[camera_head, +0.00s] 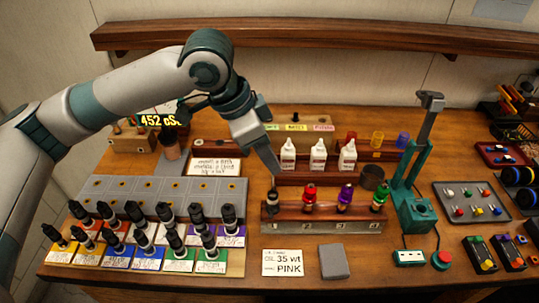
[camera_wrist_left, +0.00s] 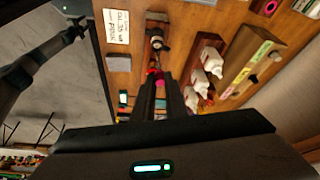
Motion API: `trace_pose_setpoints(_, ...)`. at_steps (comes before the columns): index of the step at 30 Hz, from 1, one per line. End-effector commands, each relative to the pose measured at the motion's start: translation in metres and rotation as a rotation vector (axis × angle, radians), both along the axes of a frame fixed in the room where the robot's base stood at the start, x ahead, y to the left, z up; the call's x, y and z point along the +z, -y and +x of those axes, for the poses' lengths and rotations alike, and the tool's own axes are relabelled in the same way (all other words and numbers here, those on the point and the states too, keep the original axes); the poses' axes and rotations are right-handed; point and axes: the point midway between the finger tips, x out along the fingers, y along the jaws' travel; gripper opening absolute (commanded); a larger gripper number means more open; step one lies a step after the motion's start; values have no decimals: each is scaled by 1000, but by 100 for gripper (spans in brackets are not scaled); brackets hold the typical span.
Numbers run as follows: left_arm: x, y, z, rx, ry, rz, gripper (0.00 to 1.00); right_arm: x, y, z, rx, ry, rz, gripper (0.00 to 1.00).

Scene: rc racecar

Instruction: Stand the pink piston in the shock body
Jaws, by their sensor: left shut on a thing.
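My left gripper (camera_head: 276,178) reaches in from the left and points down over the left end of the wooden shock stand (camera_head: 325,227). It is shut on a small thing. A pink patch (camera_wrist_left: 153,76) shows at the fingertips in the left wrist view, taken as the pink piston. It is hard to separate from the red-capped item behind it. A dark shock body (camera_head: 271,203) stands upright at the stand's left end, just below my fingertips. It also shows in the left wrist view (camera_wrist_left: 157,43). I cannot tell whether the held thing touches it. My right gripper is out of view.
Red (camera_head: 309,195), purple (camera_head: 346,195) and green (camera_head: 379,196) items stand along the stand. White bottles (camera_head: 318,155) are behind it. A teal press (camera_head: 412,205) stands to the right. A card reading PINK (camera_head: 283,263) and a grey block (camera_head: 334,262) lie in front.

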Motion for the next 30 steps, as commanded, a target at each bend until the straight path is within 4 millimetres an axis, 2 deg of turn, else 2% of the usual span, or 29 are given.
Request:
trace_pose_setpoints(12, 1, 0, 0, 0, -1, 0, 0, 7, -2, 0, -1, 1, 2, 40)
trace_pose_setpoints(30, -3, 0, 0, 0, -1, 0, 0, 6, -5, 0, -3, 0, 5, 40)
